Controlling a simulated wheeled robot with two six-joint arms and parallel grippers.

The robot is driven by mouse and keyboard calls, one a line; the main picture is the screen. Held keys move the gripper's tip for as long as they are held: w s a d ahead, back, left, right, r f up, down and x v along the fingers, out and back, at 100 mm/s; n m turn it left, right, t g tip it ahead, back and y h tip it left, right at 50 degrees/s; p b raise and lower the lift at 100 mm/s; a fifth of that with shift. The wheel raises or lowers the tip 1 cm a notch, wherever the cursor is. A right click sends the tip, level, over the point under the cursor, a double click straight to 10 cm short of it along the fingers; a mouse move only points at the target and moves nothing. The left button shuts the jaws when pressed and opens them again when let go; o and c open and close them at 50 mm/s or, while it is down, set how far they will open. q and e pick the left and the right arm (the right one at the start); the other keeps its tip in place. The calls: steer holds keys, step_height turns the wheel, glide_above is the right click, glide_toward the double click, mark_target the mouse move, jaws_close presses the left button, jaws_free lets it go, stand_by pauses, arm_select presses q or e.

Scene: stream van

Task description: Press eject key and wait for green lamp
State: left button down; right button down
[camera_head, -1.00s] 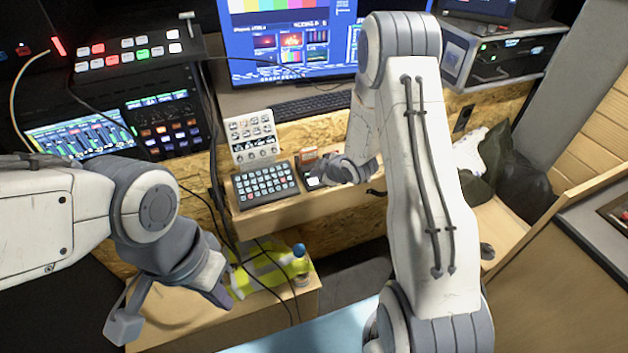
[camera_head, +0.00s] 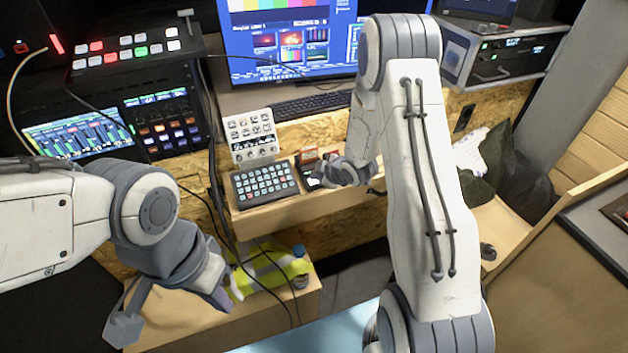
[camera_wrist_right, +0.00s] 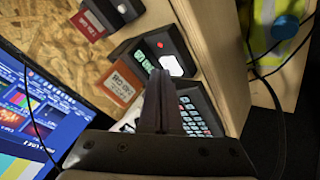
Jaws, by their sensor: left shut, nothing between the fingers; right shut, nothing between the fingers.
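A small dark device (camera_wrist_right: 150,55) with a large pale key (camera_wrist_right: 172,65), a lit red lamp (camera_wrist_right: 159,44) and a small green display (camera_wrist_right: 141,59) shows in the right wrist view. No lit green lamp is clear beside the red one. In the head view the device (camera_head: 308,178) is partly hidden by my right gripper (camera_head: 322,178). My right gripper is shut and empty, its fingertips (camera_wrist_right: 160,76) close to the pale key; I cannot tell whether they touch it. My left gripper (camera_head: 216,295) is shut and empty, low over the wooden box at left.
A keypad (camera_head: 265,184) and a white control panel (camera_head: 251,137) sit left of the device. Red-labelled boxes (camera_wrist_right: 122,84) stand close by. A monitor (camera_head: 285,45) and keyboard (camera_head: 300,106) are behind.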

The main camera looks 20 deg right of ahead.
mark_target(316, 184)
steer(key=shift+f, duration=0.3)
steer(key=shift+r, duration=0.1)
stand_by(0.3)
steer(key=shift+r+p, duration=0.35)
steer(key=shift+r, duration=0.4)
step_height(316, 184, up, 5)
steer(key=p, duration=0.3)
steer(key=shift+p, duration=0.4)
stand_by(0.3)
